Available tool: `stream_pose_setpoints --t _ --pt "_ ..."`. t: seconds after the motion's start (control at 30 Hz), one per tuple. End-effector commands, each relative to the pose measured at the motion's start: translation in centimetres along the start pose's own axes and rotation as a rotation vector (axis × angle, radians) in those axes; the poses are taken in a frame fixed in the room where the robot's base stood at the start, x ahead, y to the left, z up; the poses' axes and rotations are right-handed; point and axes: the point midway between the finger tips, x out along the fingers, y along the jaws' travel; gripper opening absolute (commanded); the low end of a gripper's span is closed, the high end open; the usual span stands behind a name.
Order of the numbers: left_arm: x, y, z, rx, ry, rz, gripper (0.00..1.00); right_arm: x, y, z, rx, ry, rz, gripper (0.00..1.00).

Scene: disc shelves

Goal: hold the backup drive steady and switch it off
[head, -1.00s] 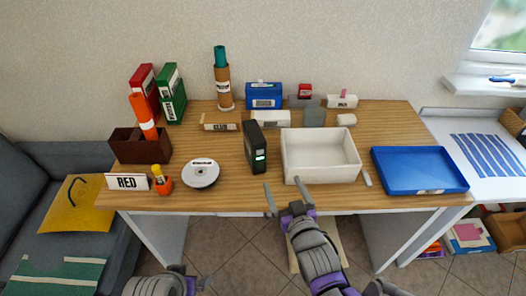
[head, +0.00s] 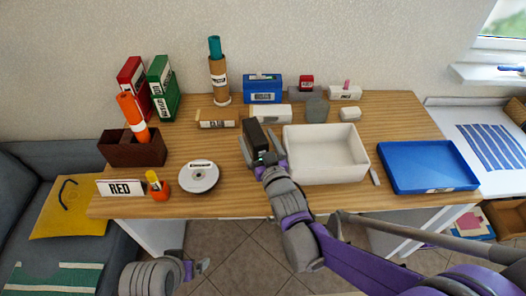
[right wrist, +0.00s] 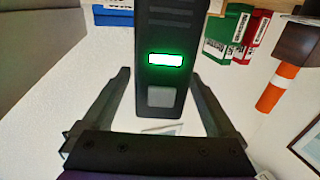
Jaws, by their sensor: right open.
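The backup drive (head: 256,133) is a black upright box on the desk, left of the white bin. In the right wrist view the drive (right wrist: 170,28) shows a lit green display and a grey square button (right wrist: 161,97) on its front. My right gripper (head: 259,147) is open at the drive's front, one finger to each side. In the right wrist view its fingers (right wrist: 161,73) flank the drive with gaps showing. My left gripper (head: 203,266) is low in front of the desk, empty-looking and away from the drive; its jaw opening is unclear.
A white bin (head: 327,180) stands close right of the drive, and a blue tray (head: 430,187) lies farther right. A disc spindle (head: 198,178) and a RED sign (head: 121,188) are to the left. A labelled block (head: 217,124) and white boxes are behind.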

Motion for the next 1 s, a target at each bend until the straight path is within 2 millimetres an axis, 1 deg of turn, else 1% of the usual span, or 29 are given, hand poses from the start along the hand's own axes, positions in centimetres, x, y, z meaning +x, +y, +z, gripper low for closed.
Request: stream_pose_setpoints --t 0.03,0.1,0.2,0.5,0.67,0.7,0.77,0.9,0.97,1.0 --pt "0.0 0.0 0.0 0.0 0.0 0.0 1.0 0.6 0.0 0.0 0.0 0.0 0.0 0.93" --pt "0.0 0.0 0.0 0.0 0.0 0.0 1.0 1.2 0.0 0.0 0.0 0.0 0.0 0.93" --pt "0.0 0.0 0.0 0.0 0.0 0.0 1.0 1.7 0.0 0.0 0.0 0.0 0.0 0.93" --pt "0.0 0.0 0.0 0.0 0.0 0.0 1.0 1.9 0.0 0.0 0.0 0.0 0.0 0.93" --pt "0.0 0.0 0.0 0.0 0.0 0.0 1.0 1.9 0.0 0.0 0.0 0.0 0.0 0.64" --pt "0.0 0.0 0.0 0.0 0.0 0.0 1.0 1.9 0.0 0.0 0.0 0.0 0.0 0.56" --pt "0.0 0.0 0.0 0.0 0.0 0.0 1.0 1.9 0.0 0.0 0.0 0.0 0.0 0.46" --pt "0.0 0.0 0.0 0.0 0.0 0.0 1.0 1.9 0.0 0.0 0.0 0.0 0.0 0.2" --pt "0.0 0.0 0.0 0.0 0.0 0.0 1.0 1.9 0.0 0.0 0.0 0.0 0.0 0.1" --pt "0.0 0.0 0.0 0.0 0.0 0.0 1.0 1.9 0.0 0.0 0.0 0.0 0.0 0.03"
